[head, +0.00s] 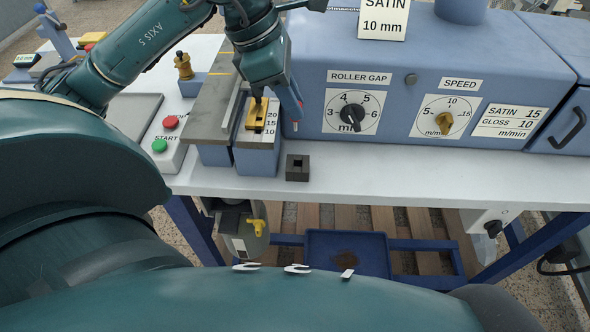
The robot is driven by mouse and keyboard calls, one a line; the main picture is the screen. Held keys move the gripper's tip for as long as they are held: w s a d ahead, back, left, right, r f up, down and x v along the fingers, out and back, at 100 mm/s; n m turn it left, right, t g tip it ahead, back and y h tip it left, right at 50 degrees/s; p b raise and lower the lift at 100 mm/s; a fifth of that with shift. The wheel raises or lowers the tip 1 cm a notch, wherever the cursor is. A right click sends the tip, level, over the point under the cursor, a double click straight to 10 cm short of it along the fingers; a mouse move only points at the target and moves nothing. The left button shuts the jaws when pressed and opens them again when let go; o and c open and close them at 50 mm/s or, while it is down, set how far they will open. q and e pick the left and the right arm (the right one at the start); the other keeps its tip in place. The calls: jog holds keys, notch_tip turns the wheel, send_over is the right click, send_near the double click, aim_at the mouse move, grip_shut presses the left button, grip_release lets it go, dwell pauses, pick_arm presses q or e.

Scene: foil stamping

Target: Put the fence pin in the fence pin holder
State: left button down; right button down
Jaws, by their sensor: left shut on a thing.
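I cannot make out my right gripper.
A red and green button box (171,146) stands left. The white table (400,172) is clear right of the holder.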

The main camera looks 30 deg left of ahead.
aim_at(294, 128)
pick_arm(q)
jog(key=shift+d+f, duration=0.3)
jog(key=shift+f, duration=0.25)
notch_tip(294, 128, down, 5)
notch_tip(294, 128, down, 4)
jog(key=shift+f, duration=0.1)
jog(key=shift+f, duration=0.15)
jog(key=shift+f+b, duration=0.2)
jog(key=shift+b, duration=0.1)
jog(key=c, duration=1.3)
grip_release()
jog(key=shift+r, duration=0.15)
